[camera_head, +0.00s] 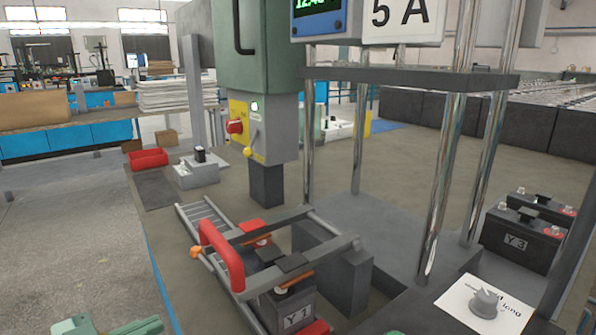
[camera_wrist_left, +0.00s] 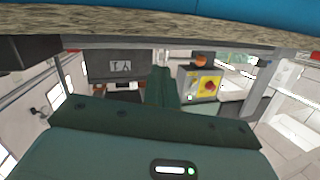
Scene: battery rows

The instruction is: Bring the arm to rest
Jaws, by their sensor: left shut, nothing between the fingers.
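My left gripper (camera_head: 108,326) shows as pale green parts at the bottom left edge of the head view, in front of the bench and left of the battery marked Y1 (camera_head: 298,318). It is shut with nothing in it and touches nothing that I can see. In the left wrist view the green gripper (camera_wrist_left: 163,85) points out from its green housing, its fingers together. That view is turned over, with the Y1 label upside down.
A grey frame with a red handle (camera_head: 222,255) lies over the Y1 battery. A control box (camera_head: 262,127) with a red button stands behind it. Chrome posts (camera_head: 447,190), a grey knob (camera_head: 485,302) and battery Y3 (camera_head: 517,240) are at the right. A red tray (camera_head: 148,160) sits farther back.

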